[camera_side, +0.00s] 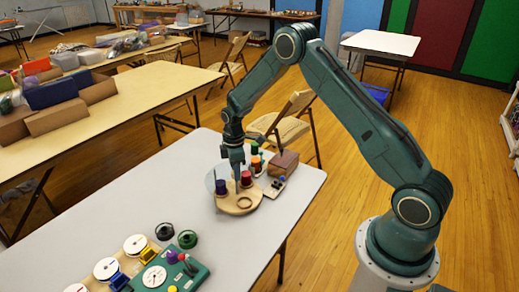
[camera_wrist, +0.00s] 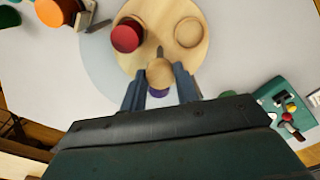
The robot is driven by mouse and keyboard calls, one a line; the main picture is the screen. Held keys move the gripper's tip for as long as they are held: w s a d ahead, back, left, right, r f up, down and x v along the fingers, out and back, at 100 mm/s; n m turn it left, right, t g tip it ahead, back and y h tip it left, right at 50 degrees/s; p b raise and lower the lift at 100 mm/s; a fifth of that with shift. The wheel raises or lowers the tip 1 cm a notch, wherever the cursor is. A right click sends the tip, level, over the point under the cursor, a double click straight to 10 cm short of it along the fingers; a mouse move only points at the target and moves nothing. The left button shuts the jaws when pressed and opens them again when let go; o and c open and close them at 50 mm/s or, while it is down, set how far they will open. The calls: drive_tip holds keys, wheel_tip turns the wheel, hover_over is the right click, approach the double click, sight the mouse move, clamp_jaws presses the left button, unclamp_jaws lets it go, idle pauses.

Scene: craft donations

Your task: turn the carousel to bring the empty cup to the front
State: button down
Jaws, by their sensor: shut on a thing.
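The carousel (camera_side: 230,206) is a round pale wooden disc on the grey table; its face (camera_wrist: 160,18) also fills the top of the wrist view. It carries a red spool-like piece (camera_side: 246,178), also in the wrist view (camera_wrist: 127,36), and a purple one (camera_side: 221,187), mostly hidden below my gripper (camera_wrist: 158,92). A ringed round spot (camera_side: 244,203) is empty, toward the near side; the wrist view shows it at upper right (camera_wrist: 188,32). My gripper (camera_side: 237,168) points down over the disc, shut on a round wooden knob (camera_wrist: 159,73). A small dark pointer (camera_wrist: 160,52) shows beside the knob.
Orange and green pieces (camera_side: 255,160) and a brown box (camera_side: 283,163) stand close behind the carousel, to the right.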

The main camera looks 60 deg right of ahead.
drive_tip(key=shift+n, duration=2.7)
drive_tip(key=c, duration=1.1)
unclamp_jaws()
drive_tip(key=shift+o, duration=0.2)
drive_tip(key=shift+r, duration=0.2)
wheel_tip(320, 180, up, 14)
drive_tip(key=shift+f, duration=0.25)
